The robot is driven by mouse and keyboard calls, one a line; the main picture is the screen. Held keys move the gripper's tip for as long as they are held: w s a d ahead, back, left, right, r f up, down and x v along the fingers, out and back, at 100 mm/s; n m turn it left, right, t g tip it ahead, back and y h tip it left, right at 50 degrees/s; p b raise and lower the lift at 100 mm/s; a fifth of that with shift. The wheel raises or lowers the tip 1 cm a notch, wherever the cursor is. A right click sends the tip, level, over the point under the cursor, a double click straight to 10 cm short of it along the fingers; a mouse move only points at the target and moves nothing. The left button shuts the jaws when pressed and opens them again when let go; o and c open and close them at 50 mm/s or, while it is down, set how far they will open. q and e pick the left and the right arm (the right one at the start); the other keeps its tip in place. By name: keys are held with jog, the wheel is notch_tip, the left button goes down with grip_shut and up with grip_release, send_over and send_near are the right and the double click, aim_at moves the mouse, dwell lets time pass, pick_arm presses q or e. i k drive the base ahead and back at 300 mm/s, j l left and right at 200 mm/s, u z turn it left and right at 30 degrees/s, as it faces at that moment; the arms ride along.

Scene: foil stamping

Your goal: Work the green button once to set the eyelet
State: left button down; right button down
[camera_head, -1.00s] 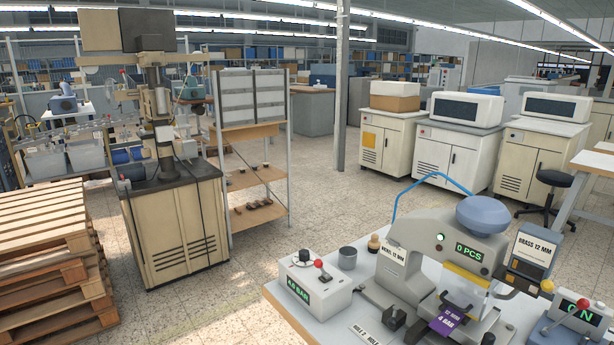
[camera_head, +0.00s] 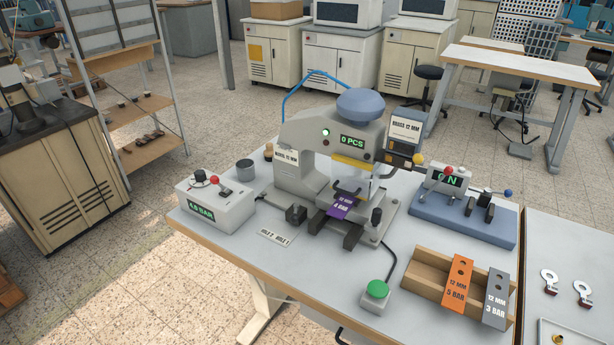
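The green button (camera_head: 377,288) sits on a small grey box near the front edge of the table, with a dark cable running up to the press. The eyelet press (camera_head: 305,140) stands behind it, with a blue dome on top and a display reading 0 PCS. A purple tag (camera_head: 342,206) marked 4 BAR lies under the press head. A clear guard with a yellow edge hangs in front of the head. I cannot make out the eyelet itself. Neither of my grippers is in view.
A pressure box (camera_head: 216,204) reading about 4.8 BAR stands at the left. A wooden tray (camera_head: 425,286) holds orange and grey tags right of the button. The table front (camera_head: 290,270) left of the button is clear.

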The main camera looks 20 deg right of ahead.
aim_at(377, 289)
jog(key=z, duration=1.2)
